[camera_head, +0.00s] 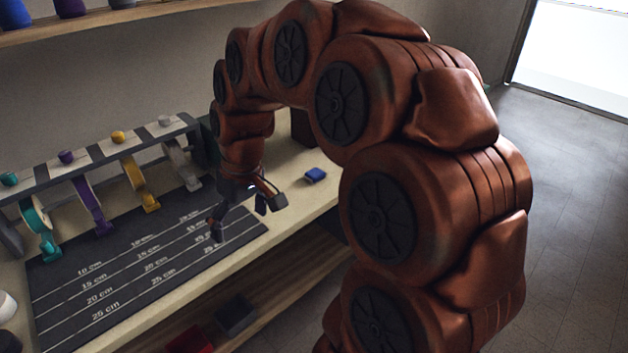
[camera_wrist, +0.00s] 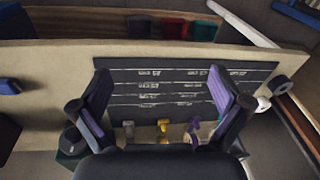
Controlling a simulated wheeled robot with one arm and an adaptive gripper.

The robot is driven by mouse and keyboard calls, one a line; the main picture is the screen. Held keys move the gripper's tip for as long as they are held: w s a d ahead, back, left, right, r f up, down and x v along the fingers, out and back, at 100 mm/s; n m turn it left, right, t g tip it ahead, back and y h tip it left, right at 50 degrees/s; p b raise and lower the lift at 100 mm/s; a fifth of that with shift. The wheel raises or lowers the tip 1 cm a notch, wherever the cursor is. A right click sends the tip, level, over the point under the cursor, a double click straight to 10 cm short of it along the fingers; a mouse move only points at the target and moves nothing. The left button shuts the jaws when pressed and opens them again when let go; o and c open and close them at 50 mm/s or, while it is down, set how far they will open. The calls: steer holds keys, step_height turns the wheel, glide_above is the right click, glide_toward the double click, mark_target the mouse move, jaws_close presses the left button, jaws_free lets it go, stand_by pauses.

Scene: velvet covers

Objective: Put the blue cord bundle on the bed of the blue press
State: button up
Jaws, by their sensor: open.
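A small blue bundle (camera_head: 315,176) lies on the pale bench right of the dark mat, near the front edge. It also shows in the wrist view (camera_wrist: 9,86) at the left edge. My gripper (camera_head: 247,219) is open and empty above the right part of the mat, left of the bundle and apart from it. In the wrist view its two fingers (camera_wrist: 160,72) stand wide apart over the mat. In the head view I cannot make out the press; my arm covers that area.
A lower shelf (camera_head: 290,268) carries a red bin (camera_head: 190,341) and a dark bin (camera_head: 236,316). The bench (camera_head: 290,210) around the bundle is clear.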

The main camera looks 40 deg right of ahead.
steer(key=w+d+f+t+b, duration=0.2)
steer(key=w+d, duration=0.6)
steer(key=d, duration=0.1)
steer(key=m+t+h+b, duration=0.2)
steer(key=b, duration=0.1)
glide_toward(319, 175)
steer(key=f, duration=0.1)
steer(key=shift+w+d+f, duration=0.2)
steer(key=shift+w+f, duration=0.1)
steer(key=shift+w, duration=0.2)
steer(key=shift+p+x, duration=0.95)
steer(key=shift+x, duration=2.65)
steer(key=shift+s+a, duration=0.1)
steer(key=shift+s, duration=0.05)
steer(key=c, duration=1.1)
